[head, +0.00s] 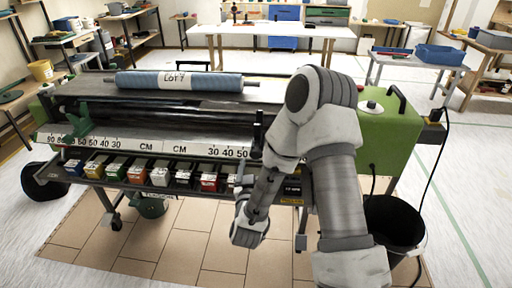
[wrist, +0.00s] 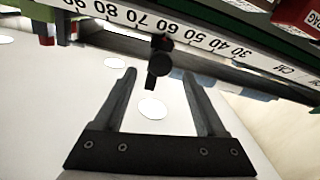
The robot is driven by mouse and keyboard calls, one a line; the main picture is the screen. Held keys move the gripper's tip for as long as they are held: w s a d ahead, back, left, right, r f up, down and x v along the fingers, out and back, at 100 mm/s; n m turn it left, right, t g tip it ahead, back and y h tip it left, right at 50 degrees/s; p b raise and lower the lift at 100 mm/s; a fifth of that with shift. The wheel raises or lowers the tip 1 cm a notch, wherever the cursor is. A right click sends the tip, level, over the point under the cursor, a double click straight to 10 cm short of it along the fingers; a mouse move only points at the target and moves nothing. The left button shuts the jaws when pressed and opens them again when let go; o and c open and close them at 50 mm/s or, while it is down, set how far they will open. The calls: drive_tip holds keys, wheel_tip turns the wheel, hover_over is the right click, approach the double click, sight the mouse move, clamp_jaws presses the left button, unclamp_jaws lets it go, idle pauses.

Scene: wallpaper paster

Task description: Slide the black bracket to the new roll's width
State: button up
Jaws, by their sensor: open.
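The black bracket (head: 258,132) stands on the front rail of the pasting machine, right of the 50 mark on the right-hand scale (head: 228,153). In the wrist view its dark stem and round knob (wrist: 160,66) hang beside the scale strip (wrist: 205,42), close to the 50 and 60 marks. My gripper (wrist: 159,73) is open, with the knob between the lines of its two fingers near their tips. I see no contact, and the depth is hard to judge. The blue roll (head: 180,81), with a label, lies on top of the machine.
A green bracket (head: 76,124) stands at the rail's left. Several coloured boxes (head: 135,172) line the tray below the scale. A black bucket (head: 393,226) stands on the floor at right, near a hanging cable (head: 437,170). Tiled floor before the machine is mostly clear.

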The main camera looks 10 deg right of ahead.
sight(256, 145)
drive_tip(key=x, duration=0.8)
drive_tip(key=shift+w+d, duration=0.1)
drive_tip(key=shift+w, duration=0.3)
drive_tip(key=shift+f, duration=0.1)
clamp_jaws()
idle(0.8)
